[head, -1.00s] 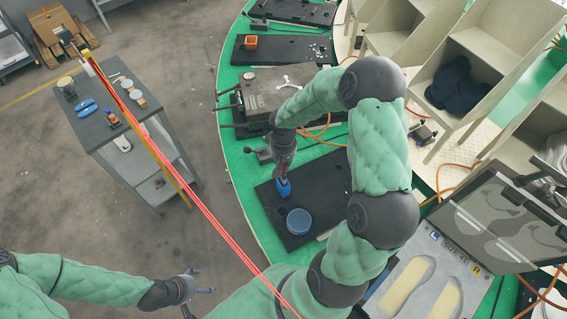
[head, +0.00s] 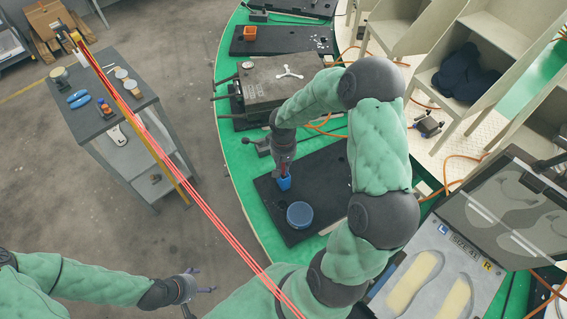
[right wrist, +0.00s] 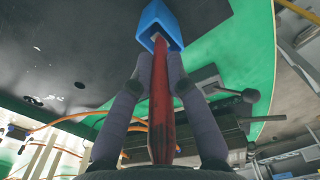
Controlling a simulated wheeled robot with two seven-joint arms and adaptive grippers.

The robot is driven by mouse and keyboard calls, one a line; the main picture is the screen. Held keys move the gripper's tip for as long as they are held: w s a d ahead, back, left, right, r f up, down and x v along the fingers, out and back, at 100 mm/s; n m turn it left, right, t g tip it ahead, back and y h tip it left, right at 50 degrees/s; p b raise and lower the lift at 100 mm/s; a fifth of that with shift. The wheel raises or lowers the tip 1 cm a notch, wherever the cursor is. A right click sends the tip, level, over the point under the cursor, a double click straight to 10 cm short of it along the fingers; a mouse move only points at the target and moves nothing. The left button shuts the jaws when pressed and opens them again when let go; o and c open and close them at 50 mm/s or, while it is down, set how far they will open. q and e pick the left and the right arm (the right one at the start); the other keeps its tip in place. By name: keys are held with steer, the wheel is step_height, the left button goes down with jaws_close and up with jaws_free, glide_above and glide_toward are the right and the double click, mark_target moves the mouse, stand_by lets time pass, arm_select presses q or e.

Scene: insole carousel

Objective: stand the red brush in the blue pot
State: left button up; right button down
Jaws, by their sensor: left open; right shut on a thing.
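The blue pot (head: 284,183) stands on a black board (head: 331,171) on the green carousel. My right gripper (head: 283,168) is directly above it, pointing down. In the right wrist view its two fingers (right wrist: 160,80) are shut on the red brush (right wrist: 160,105). The far end of the brush reaches the mouth of the blue pot (right wrist: 153,17) and appears to be inside the rim; how deep I cannot tell. In the head view the gripper hides most of the brush. My left gripper (head: 202,282) is open and empty, low at the left, away from the carousel.
A round blue tub (head: 299,215) stands on the same board near the pot. A grey machine block (head: 270,82) lies behind. Beige shelving (head: 475,55) stands at the right. A grey trolley (head: 92,122) with small items stands at the left.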

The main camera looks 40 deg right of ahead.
steer(key=c, duration=1.1)
jaws_free()
steer(key=shift+c, duration=0.2)
step_height(320, 180, up, 12)
steer(key=shift+s+a+f, duration=0.1)
steer(key=shift+a, duration=0.05)
